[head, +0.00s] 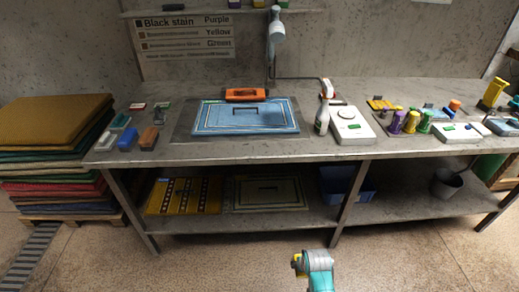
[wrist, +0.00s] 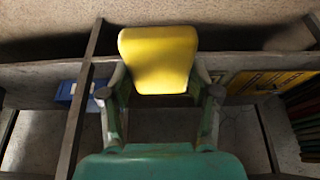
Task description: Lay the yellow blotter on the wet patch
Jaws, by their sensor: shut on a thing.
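My gripper (wrist: 160,92) is shut on the yellow blotter (wrist: 158,58), a rounded yellow block between its two fingers in the wrist view. In the head view my gripper (head: 299,265) is low in front of the bench, with a bit of yellow (head: 297,259) at its left side. It is apart from the bench. A blue rug (head: 215,118) with a pale border and a dark rectangular motif lies flat on the bench top. I cannot make out a wet patch on it for certain.
The grey bench (head: 270,150) carries an orange tool (head: 245,94), a spray bottle (head: 323,112), a white scale-like box (head: 350,126) and coloured bottles (head: 411,120). Brushes (head: 128,139) lie at left. A lamp (head: 277,30) stands behind. A rug stack (head: 50,125) is at far left. The front floor is clear.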

